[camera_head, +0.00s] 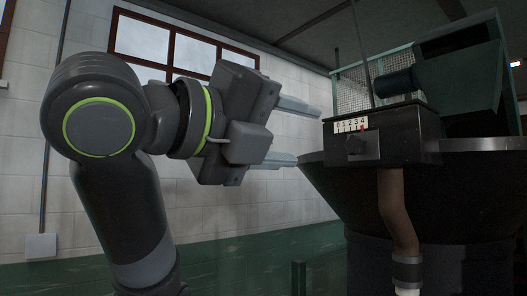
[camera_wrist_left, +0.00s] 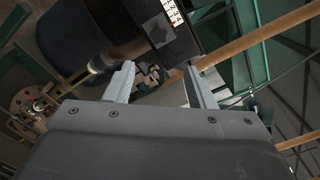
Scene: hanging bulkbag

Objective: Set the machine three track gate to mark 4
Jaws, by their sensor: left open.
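The dark gate box (camera_head: 400,135) hangs in front of a large dark hopper. On its face is a white scale plate (camera_head: 345,124) marked 0 to 4, with a small red pointer (camera_head: 362,127) at or very near the 4. A dark knob-like handle (camera_head: 356,145) sits just below the plate. My left gripper (camera_head: 308,137) is open and empty, left of the box and apart from it, its fingers pointing right toward it. In the left wrist view, the scale plate (camera_wrist_left: 173,12) and box (camera_wrist_left: 181,46) appear beyond the open fingers. My right gripper is not in view.
A brown pipe (camera_head: 397,210) drops from under the box. The dark hopper (camera_head: 465,195) fills the right side. A mesh guard (camera_head: 360,88) and green machine parts stand above. The space between my left fingers and the box looks clear.

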